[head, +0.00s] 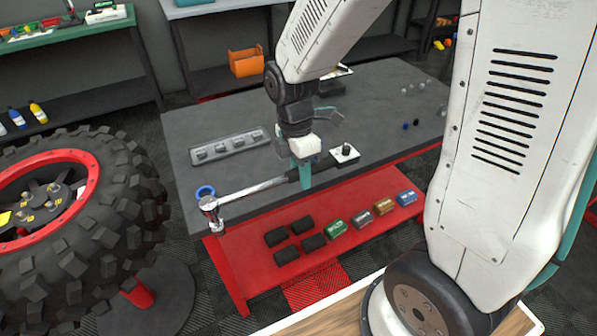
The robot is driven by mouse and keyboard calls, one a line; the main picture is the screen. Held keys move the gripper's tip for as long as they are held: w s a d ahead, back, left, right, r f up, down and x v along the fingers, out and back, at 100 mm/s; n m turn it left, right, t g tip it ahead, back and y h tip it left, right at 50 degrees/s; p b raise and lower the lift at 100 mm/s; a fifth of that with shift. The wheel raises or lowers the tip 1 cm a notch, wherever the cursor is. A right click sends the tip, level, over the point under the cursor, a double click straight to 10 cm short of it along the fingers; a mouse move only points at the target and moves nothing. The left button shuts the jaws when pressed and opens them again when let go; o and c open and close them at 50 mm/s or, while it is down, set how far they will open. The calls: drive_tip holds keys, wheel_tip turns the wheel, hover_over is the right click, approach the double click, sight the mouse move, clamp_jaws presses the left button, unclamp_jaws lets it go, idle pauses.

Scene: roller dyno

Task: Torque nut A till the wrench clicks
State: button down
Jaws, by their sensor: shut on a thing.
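My gripper (302,172) has teal fingers and is shut on the torque wrench (250,191), around its dark handle. The wrench lies roughly level above the front part of the grey bench top, and its chrome head points left and ends near the bench's front left corner. The big wheel (92,160) with a black knobbly tyre and red rim stands at the left. Its dark hub (44,207) carries several studs or nuts and small yellow marks. The marks are too small to read, so I cannot tell which nut is A. The wrench head is apart from the hub, to its right.
The bench (385,95) has a grey tray of sockets (228,145), a blue ring (205,191) and small balls at the right. Its red lower shelf (255,262) holds black blocks and coloured boxes. Shelves with an orange bin (246,62) stand behind.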

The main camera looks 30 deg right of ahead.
drive_tip(key=shift+r, duration=2.55)
drive_tip(key=shift+d+f, duration=0.1)
